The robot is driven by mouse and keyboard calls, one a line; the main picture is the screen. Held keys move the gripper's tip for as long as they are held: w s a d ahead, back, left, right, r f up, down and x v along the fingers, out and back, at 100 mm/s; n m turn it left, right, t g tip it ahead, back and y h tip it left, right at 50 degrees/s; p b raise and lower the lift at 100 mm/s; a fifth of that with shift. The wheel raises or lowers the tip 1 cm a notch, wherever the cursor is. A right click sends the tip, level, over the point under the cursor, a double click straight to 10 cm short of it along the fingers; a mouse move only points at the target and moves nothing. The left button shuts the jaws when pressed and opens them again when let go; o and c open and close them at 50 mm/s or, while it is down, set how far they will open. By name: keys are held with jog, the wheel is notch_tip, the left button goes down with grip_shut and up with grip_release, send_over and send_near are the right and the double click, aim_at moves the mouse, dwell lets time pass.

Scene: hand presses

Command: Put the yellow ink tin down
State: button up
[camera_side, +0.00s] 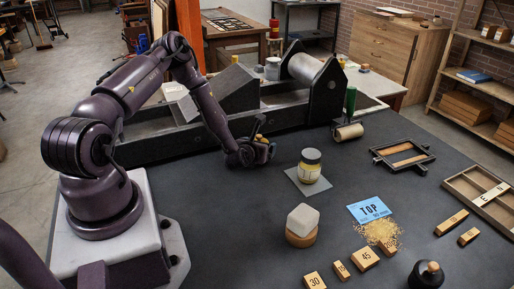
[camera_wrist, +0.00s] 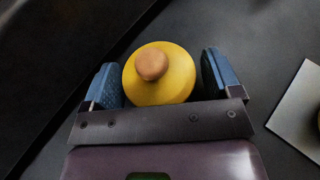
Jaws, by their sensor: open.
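The plate's corner shows at the right edge of the wrist view (camera_wrist: 299,115). My gripper (camera_side: 264,150) is low over the dark bench, left of that tin and apart from it. In the wrist view my gripper (camera_wrist: 162,80) is open, its blue pads either side of a round yellow thing (camera_wrist: 178,83) with a brown knob on top. A narrow gap shows at the right pad. The yellow thing's lower part is hidden.
A black-framed press with a roller (camera_side: 306,70) stands behind my gripper. A hand roller (camera_side: 348,132), a white block on a round wooden base (camera_side: 301,227), a blue card (camera_side: 369,208), yellow grains (camera_side: 381,232) and several wooden blocks lie around. Bench between my gripper and the plate is clear.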

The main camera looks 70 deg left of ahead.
jog(key=v, duration=1.1)
jog(key=shift+s+d+r, duration=0.2)
jog(key=shift+r, duration=0.1)
jog(key=w+d+r+m+h, duration=0.4)
jog(key=r+m, duration=0.3)
jog(key=m, duration=0.5)
jog(key=w+d+r+m+h, duration=0.2)
jog(key=d+r+m+h, duration=0.25)
jog(key=r+m, duration=0.6)
jog(key=s+d+r+m+g, duration=0.1)
jog(key=s+d+r+m, duration=0.2)
jog(key=s+m, duration=0.3)
jog(key=s+d+r+m+g, duration=0.1)
jog(key=s+d+r+m, duration=0.2)
jog(key=s+r+m, duration=0.2)
jog(key=s+d+r+m+g+h, duration=0.1)
jog(key=s+d+r+m+g, duration=0.1)
jog(key=s+m, duration=0.6)
jog(key=d+r+m, duration=0.1)
jog(key=r+m, duration=0.1)
jog(key=m, duration=0.1)
jog(key=shift+s+m, duration=0.15)
jog(key=shift+m, duration=0.1)
